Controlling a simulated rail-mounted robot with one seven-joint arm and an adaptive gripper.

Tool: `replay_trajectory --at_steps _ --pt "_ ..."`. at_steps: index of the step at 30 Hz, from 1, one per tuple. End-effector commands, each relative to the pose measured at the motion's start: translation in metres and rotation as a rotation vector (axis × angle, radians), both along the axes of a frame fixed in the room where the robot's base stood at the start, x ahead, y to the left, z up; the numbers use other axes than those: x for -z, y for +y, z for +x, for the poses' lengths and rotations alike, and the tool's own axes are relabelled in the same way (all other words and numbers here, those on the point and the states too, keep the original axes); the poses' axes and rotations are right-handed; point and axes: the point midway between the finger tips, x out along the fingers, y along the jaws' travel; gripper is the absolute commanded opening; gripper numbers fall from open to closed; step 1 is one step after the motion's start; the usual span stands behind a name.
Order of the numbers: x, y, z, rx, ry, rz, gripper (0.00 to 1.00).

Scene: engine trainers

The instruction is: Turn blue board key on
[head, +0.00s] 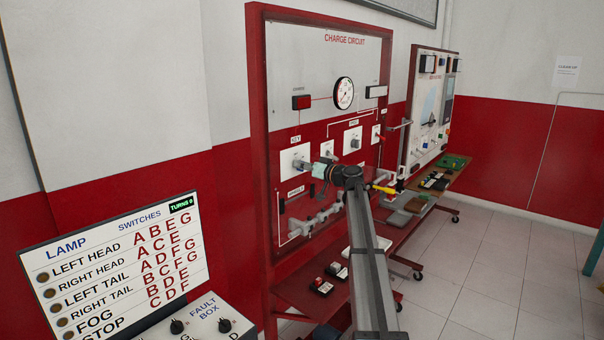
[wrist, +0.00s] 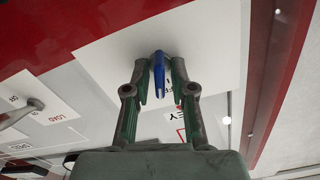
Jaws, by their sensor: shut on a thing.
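The blue key (wrist: 158,73) stands out from a white plate (wrist: 112,50) on the board. A partly hidden label ending in "EY" and an "OFF" mark, partly covered by a finger, show by it in the wrist view. My gripper (wrist: 159,78) is shut on the key, one green finger on each side. In the head view, my gripper (head: 318,171) is at the white plate under the "KEY" label (head: 296,138) on the red-framed charge circuit board (head: 325,68). The key itself is hidden there.
Another switch (head: 353,141) and a gauge (head: 344,93) are on the same board. A "LOAD" switch (wrist: 22,112) is near the gripper in the wrist view. A lamp fault box (head: 120,255) stands at lower left. Tiled floor (head: 470,280) lies open at right.

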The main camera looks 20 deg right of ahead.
Motion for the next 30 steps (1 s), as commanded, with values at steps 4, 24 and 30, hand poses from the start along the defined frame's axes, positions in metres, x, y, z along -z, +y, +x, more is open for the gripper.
replay_trajectory --at_steps 4,24,30 --pt "0.0043 -0.0009 0.0007 0.000 0.061 0.124 0.00" --pt "0.0025 -0.0028 0.0014 0.000 0.295 0.595 0.00" --pt "0.0024 -0.0029 0.0016 0.000 0.323 0.650 0.00"
